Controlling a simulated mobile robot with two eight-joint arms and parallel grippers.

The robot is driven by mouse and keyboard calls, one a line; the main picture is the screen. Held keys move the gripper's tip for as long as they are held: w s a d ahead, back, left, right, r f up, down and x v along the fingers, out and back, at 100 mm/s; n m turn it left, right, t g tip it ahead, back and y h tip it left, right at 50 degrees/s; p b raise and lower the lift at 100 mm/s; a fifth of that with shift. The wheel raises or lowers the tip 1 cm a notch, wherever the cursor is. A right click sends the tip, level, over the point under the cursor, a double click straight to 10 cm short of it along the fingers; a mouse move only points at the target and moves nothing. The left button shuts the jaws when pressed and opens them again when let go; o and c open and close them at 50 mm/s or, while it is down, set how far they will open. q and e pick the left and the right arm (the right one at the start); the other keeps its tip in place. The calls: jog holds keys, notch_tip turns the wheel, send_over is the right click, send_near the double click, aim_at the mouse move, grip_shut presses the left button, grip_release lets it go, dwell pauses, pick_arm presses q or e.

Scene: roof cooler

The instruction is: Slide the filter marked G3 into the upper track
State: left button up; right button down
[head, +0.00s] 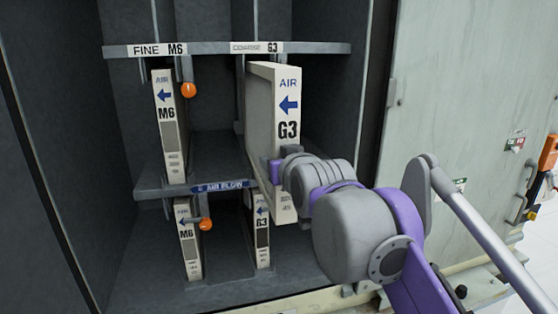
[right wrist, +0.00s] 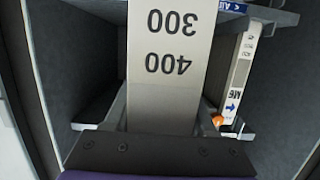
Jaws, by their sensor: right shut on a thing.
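The G3 filter (head: 288,120) is a tall cream panel with a blue arrow pointing left. It stands nearly upright at the front of the upper right bay, under the "COARSE G3" label (head: 257,47). Its lower end hangs in front of and below the middle shelf's edge. How far it sits in the upper track cannot be told. My right gripper (head: 277,173) is shut on its lower part. In the right wrist view, the filter's edge (right wrist: 172,75) shows "300" and "400" upside down above the dark finger. My left gripper is not in view.
An upper M6 filter (head: 166,120) stands left, beside an orange-knobbed lever (head: 188,90). Below the middle shelf (head: 150,187) are another M6 filter (head: 188,240), a second orange knob (head: 206,224) and a lower G3 filter (head: 262,235). A pale door panel (head: 450,90) stands right.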

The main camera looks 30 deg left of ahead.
dwell(0.4)
jog(key=r+x, duration=0.1)
jog(key=x, duration=0.5)
jog(key=shift+w+a, duration=0.4)
jog(key=shift+a, duration=0.05)
jog(key=shift+r, duration=0.15)
dwell(0.3)
